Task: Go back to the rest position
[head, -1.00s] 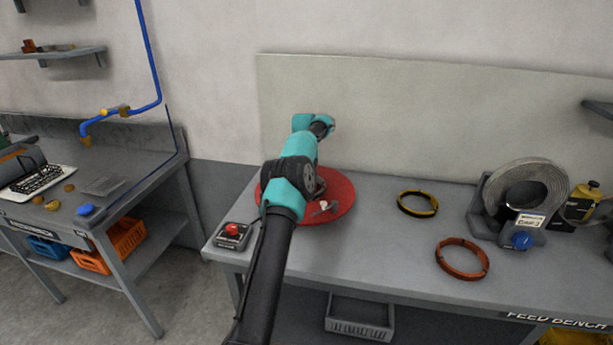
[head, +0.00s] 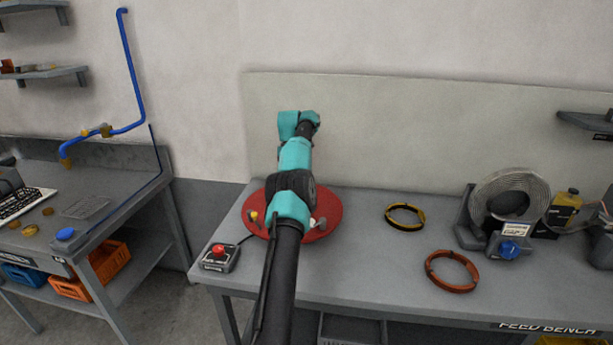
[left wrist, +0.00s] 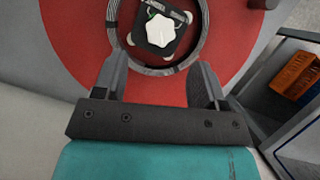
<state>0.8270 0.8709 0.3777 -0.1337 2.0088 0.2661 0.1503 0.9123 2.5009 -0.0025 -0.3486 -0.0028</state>
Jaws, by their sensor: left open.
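My left arm reaches over the red disc (head: 334,208) on the bench in the head view, and its gripper is hidden behind the arm there. In the left wrist view my left gripper (left wrist: 162,68) is open and empty over the red disc (left wrist: 75,35), its fingers apart. A grey coil (left wrist: 198,52) lies on the disc around a dark hub with a white knob (left wrist: 161,31); the top of the coil is cut off by the picture edge. My right gripper is not in view.
A red-button box (head: 219,257) sits at the bench's left front. A yellow-and-black coil (head: 390,217) and a copper-red coil (head: 431,272) lie right of the disc, with bare bench around them. A feeder with a grey roll (head: 534,190) stands further right.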

